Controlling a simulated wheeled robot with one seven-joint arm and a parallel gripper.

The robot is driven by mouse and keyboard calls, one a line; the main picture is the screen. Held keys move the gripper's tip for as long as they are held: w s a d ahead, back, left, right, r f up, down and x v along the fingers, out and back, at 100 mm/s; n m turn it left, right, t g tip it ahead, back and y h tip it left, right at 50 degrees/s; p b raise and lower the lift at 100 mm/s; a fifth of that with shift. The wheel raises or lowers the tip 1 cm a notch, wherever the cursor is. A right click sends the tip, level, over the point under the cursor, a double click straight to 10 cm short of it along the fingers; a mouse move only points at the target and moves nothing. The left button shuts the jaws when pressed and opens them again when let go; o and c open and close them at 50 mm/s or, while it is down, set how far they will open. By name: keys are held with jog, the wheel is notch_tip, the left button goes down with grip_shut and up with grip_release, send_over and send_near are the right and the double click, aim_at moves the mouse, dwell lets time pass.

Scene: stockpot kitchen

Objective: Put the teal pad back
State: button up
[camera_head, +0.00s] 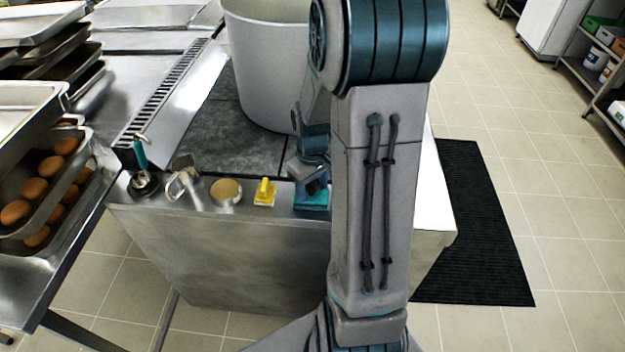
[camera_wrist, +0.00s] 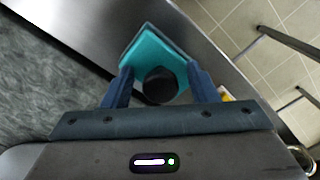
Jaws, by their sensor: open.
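The teal pad (camera_wrist: 152,47) lies flat on the steel counter ledge, with a dark round knob (camera_wrist: 160,85) on top of it. In the head view the pad (camera_head: 311,201) shows at the ledge's front, partly hidden by my arm. My gripper (camera_wrist: 162,80) is open, its two blue fingers on either side of the knob. In the head view my gripper (camera_head: 312,180) is right above the pad. I cannot tell whether the fingers touch the knob.
On the ledge left of the pad are a yellow-handled pad (camera_head: 264,193), a tan round item (camera_head: 226,191), a metal item (camera_head: 183,183) and a teal-handled tool (camera_head: 141,160). A large pot (camera_head: 268,70) stands behind. Trays of eggs (camera_head: 40,190) are at left.

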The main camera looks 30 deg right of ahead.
aim_at(312, 185)
notch_tip(312, 185, up, 11)
jog(key=s+a+r+m+t, duration=0.1)
jog(key=s+a+r, duration=0.1)
jog(key=s+a, duration=0.4)
jog(key=s+a+r+m+t, duration=0.1)
jog(key=s+a+r+t, duration=0.1)
jog(key=s+a, duration=0.4)
jog(key=shift+s+r, duration=0.25)
jog(key=shift+r, duration=0.1)
dwell(1.0)
